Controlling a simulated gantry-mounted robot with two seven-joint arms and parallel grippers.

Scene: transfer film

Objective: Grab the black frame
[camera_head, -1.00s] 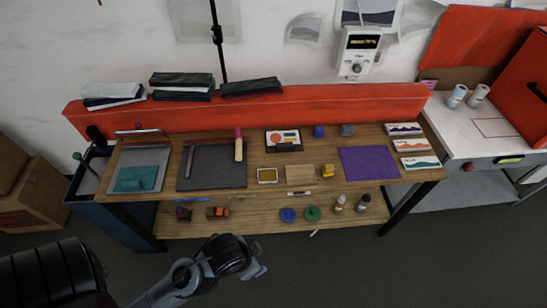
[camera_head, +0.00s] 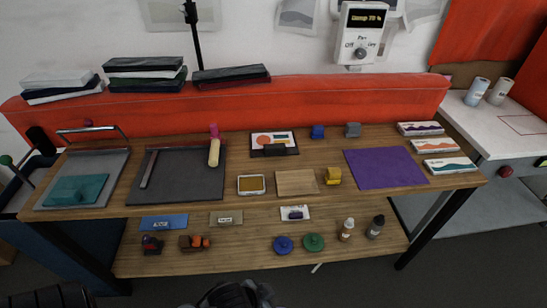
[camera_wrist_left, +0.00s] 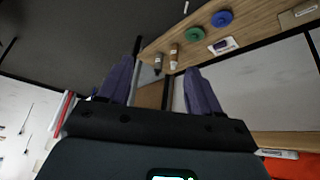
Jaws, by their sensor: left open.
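In the head view only part of my left arm shows at the bottom edge, well in front of the table and apart from the frame. The frame is not recognisable in the wrist view. My right gripper is not in view.
A dark grey board (camera_head: 176,189) with a roller lies left of the frame. A wooden square (camera_head: 296,183), yellow block and purple sheet (camera_head: 385,168) lie nearer. A lower shelf (camera_head: 210,261) juts forward with several small items.

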